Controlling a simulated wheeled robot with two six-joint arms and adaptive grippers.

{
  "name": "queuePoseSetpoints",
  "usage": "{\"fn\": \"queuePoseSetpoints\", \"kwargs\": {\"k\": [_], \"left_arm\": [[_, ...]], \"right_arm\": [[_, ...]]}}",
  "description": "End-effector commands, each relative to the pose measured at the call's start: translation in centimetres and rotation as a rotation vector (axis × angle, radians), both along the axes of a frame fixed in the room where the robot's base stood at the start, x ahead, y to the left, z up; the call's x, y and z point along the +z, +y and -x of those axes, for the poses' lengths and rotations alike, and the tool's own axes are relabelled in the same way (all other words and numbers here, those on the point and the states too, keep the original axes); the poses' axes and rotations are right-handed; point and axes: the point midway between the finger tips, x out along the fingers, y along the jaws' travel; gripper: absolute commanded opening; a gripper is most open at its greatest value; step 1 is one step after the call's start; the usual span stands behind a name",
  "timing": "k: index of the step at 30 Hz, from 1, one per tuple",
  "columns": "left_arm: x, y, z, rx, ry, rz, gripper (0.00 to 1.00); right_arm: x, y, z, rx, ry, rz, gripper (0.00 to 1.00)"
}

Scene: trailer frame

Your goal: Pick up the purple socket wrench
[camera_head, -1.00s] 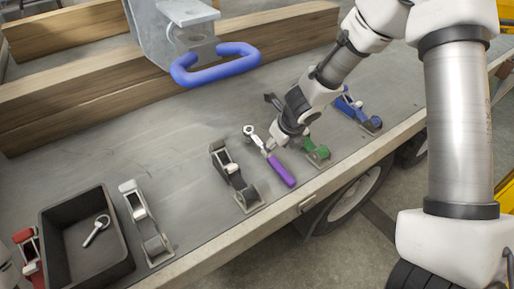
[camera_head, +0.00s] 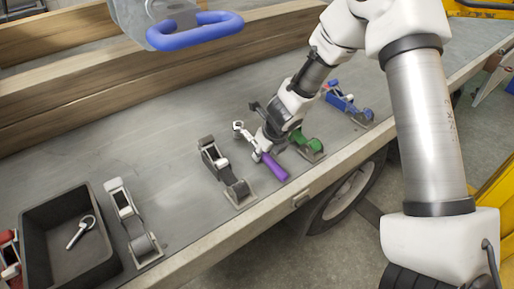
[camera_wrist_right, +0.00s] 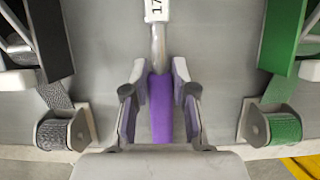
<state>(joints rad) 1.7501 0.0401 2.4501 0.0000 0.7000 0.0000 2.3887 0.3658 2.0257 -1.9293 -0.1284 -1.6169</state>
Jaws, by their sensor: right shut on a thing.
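The purple socket wrench (camera_head: 272,168) lies on the grey trailer bed, its metal ring end pointing away from the bed's near edge. My right gripper (camera_head: 258,148) is down at the wrench, partly hiding its middle. In the right wrist view the fingers of my right gripper (camera_wrist_right: 159,82) are shut on the purple handle (camera_wrist_right: 161,108), one on each side. The metal shaft, marked "17", extends beyond the fingertips. I cannot tell any lift off the bed. My left gripper is not in view.
A grey ratchet (camera_head: 228,172) lies left of the wrench; green (camera_head: 310,145) and blue (camera_head: 347,103) ones lie right. Another ratchet (camera_head: 132,222) and a black tray (camera_head: 32,214) holding a small metal tool (camera_head: 81,232) are farther left. A blue handle (camera_head: 195,31) is above. The bed's middle is clear.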

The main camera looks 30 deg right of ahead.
Motion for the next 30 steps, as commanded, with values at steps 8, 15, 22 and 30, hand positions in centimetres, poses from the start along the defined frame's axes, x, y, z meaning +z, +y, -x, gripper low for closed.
{"fn": "queuePoseSetpoints", "kwargs": {"k": [8,15,22,30], "left_arm": [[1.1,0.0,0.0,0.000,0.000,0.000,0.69],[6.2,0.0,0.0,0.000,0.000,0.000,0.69],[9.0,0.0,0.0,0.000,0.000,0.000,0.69],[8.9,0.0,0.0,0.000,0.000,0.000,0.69]], "right_arm": [[1.1,0.0,0.0,-0.001,0.001,-0.001,0.00],[6.8,0.0,0.0,-0.001,0.000,-0.001,0.00],[10.0,0.0,0.0,-0.001,0.001,-0.001,0.00],[9.9,0.0,0.0,0.000,0.000,-0.001,0.00]]}}
